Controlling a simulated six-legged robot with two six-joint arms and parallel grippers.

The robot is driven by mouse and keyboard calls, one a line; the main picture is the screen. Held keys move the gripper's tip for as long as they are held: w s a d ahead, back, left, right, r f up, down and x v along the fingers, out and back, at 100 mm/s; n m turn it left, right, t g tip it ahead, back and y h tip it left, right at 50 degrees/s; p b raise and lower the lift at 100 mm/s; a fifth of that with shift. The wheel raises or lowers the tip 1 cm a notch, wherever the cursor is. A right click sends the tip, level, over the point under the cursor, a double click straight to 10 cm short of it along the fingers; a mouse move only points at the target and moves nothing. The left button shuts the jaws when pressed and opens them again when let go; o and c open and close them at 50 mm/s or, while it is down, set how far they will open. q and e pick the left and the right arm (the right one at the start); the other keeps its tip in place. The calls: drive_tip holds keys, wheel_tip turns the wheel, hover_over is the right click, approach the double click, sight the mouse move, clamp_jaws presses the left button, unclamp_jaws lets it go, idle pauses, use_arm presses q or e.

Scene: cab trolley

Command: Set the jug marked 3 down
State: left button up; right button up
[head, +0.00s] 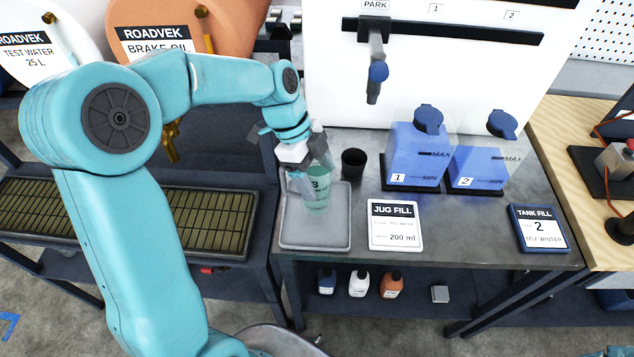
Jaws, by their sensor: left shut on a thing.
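The jug marked 3 (318,190) is a clear vessel with a greenish lower part and a dark "3" on its side. My left gripper (307,172) is shut on the jug from its left and upper side. The jug appears upright over the grey tray (315,236) on the trolley top. I cannot tell whether its base touches the tray. The gripper and wrist hide part of the jug's left side. My right gripper is not in view.
A small black cup (354,162) stands right behind the tray. Blue tanks 1 (412,158) and 2 (478,168) stand further right. The JUG FILL card (396,236) lies right beside the tray, and the TANK FILL card (538,231) lies farther right. Slatted grating (212,222) is at left.

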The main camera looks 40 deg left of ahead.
use_arm(q)
drive_tip(key=f, duration=0.3)
drive_tip(key=shift+w+a+f, duration=0.1)
drive_tip(key=shift+w+f, duration=0.1)
drive_tip(key=shift+f, duration=0.15)
drive_tip(key=shift+s, duration=0.1)
drive_tip(key=shift+f, duration=0.1)
drive_tip(key=o, duration=1.4)
drive_tip(key=shift+r, duration=0.3)
drive_tip(key=b+v, duration=0.1)
drive_tip(key=v, duration=1)
drive_tip(key=shift+r, duration=0.35)
